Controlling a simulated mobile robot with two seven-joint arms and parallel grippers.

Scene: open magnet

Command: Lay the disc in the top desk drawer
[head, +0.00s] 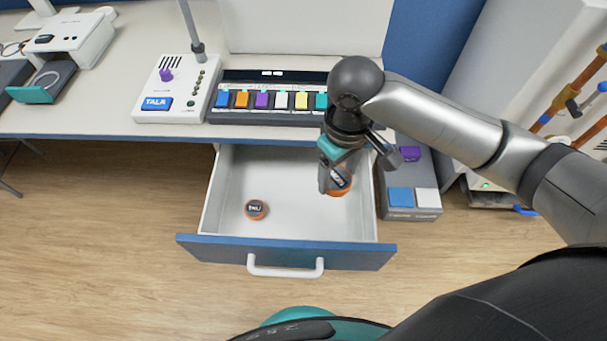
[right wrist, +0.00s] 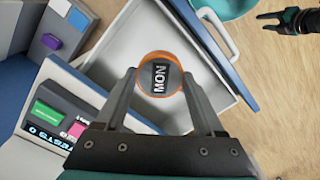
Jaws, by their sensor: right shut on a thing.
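An orange disc with a dark label reading "MON" (right wrist: 160,77) is held between the fingertips of my right gripper (right wrist: 158,88). In the head view this disc (head: 341,186) shows below my right gripper (head: 335,178), over the right part of the open top desk drawer (head: 287,254). I cannot tell its exact height above the drawer floor. A second orange disc with a dark label (head: 256,209) lies on the drawer floor, front left. My left gripper (right wrist: 266,22) shows at the top right of the right wrist view, empty with its fingers apart.
The desk (head: 90,115) carries a white microphone console (head: 180,104) and a panel of coloured buttons (head: 270,118). A grey box with coloured pads (head: 412,213) stands right of the drawer. The middle of the drawer floor is bare.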

